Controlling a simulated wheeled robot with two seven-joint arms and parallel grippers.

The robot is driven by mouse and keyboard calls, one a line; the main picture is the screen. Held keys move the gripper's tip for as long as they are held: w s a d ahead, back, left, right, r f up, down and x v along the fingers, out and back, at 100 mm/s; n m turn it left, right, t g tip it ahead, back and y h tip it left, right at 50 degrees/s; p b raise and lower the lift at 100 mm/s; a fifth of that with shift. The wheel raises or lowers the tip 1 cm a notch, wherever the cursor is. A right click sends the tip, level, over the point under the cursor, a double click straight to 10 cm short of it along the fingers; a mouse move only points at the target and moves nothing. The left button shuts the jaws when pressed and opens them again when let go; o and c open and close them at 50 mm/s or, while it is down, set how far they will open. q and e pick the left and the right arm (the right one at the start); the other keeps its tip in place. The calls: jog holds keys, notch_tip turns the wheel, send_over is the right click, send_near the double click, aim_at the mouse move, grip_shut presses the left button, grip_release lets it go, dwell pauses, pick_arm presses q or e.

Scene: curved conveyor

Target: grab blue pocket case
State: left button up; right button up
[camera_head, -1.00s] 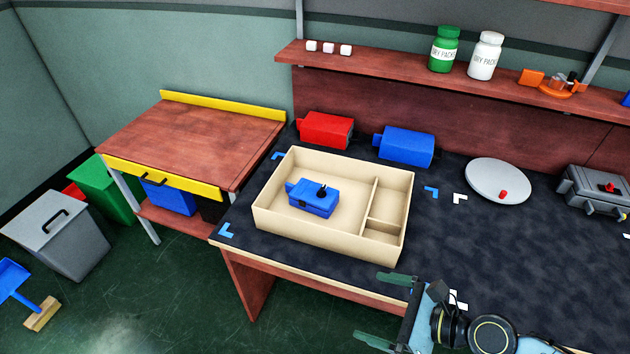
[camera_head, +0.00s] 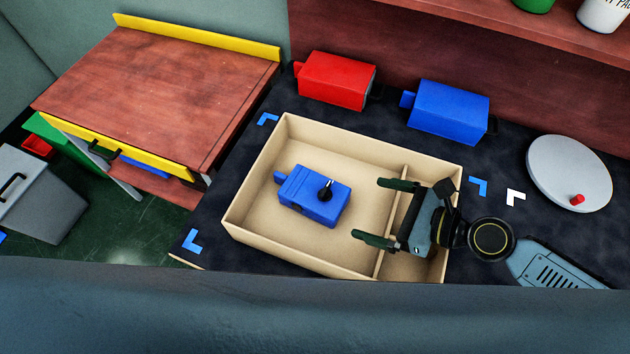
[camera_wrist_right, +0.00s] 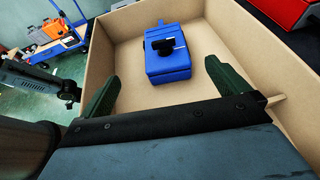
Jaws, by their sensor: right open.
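The blue pocket case (camera_head: 312,200) lies in the large left compartment of a beige divided tray (camera_head: 262,163). It has a black knob on top and a small tab at its left end. My right gripper (camera_head: 364,211) is open and empty, above the tray's divider, to the right of the case and apart from it. In the right wrist view the case (camera_wrist_right: 168,64) sits ahead, between and beyond the two green fingers (camera_wrist_right: 165,84).
A red case (camera_head: 337,80) and another blue case (camera_head: 449,107) lie behind the tray on the dark table. A grey disc (camera_head: 568,172) with a red knob is at the right. A wooden side table (camera_head: 160,85) stands at the left.

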aim_at(329, 195)
jog(key=shift+w+a+f+b, duration=0.1)
jog(key=shift+w+f+b, duration=0.15)
jog(key=shift+f, duration=0.2)
jog(key=shift+w+f+b, duration=0.1)
jog(key=shift+w+f, duration=0.25)
jog(key=shift+f, duration=0.1)
jog(key=x, duration=0.7)
jog(key=shift+r, duration=0.15)
jog(key=shift+x, duration=0.95)
jog(key=x, duration=0.3)
jog(key=shift+w+a, duration=0.1)
jog(key=shift+a, duration=0.25)
jog(key=shift+w+a, duration=0.1)
jog(key=shift+a, duration=0.1)
jog(key=c, duration=1)
pick_arm(q)
jog(key=shift+w+a+f, duration=0.1)
jog(key=shift+a+f, duration=0.05)
jog(key=shift+f, duration=0.35)
jog(key=shift+w+a+f, duration=0.1)
jog(key=shift+a+f, duration=0.05)
jog(key=shift+f, duration=0.35)
